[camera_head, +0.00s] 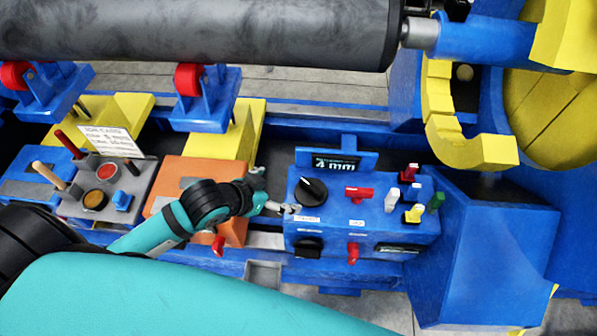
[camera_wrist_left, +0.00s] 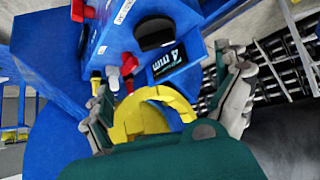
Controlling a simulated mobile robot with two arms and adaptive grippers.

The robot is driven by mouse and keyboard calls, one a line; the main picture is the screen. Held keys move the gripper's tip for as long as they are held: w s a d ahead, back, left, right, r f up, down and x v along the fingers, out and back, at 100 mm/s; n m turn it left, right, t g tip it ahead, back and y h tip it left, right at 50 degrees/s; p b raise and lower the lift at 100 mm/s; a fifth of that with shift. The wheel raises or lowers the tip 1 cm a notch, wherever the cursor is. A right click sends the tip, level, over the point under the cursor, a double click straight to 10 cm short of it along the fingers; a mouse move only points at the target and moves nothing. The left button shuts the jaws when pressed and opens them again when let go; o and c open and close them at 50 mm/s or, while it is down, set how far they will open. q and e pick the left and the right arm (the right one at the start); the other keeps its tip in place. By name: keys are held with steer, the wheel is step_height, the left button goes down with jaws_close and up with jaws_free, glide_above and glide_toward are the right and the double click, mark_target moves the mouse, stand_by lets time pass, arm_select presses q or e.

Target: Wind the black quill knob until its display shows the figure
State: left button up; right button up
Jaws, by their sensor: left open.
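A blue control box (camera_head: 370,236) carries a round black knob (camera_head: 310,192) with a white pointer line; the knob also shows in the left wrist view (camera_wrist_left: 155,32). A small dark display (camera_head: 335,164) stands behind the knob and appears to read "4 mm"; it also shows in the left wrist view (camera_wrist_left: 170,62). Another black knob (camera_head: 308,247) is on the box's front face; the label wording is too small to read. My left gripper (camera_head: 284,208) is open beside the upper knob's left front side. In the left wrist view its fingers (camera_wrist_left: 170,92) are spread and empty. My right gripper is not in view.
Red levers (camera_head: 358,193) and several coloured pegs (camera_head: 413,213) stand on the box, right of the knob. An orange block (camera_head: 183,190) and a grey tray (camera_head: 75,205) lie left. A large dark roller (camera_head: 200,30) spans the back. A white card (camera_head: 110,140) stands behind the tray.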

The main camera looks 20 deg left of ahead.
arm_select(q)
glide_toward(311, 186)
steer(key=x, duration=1)
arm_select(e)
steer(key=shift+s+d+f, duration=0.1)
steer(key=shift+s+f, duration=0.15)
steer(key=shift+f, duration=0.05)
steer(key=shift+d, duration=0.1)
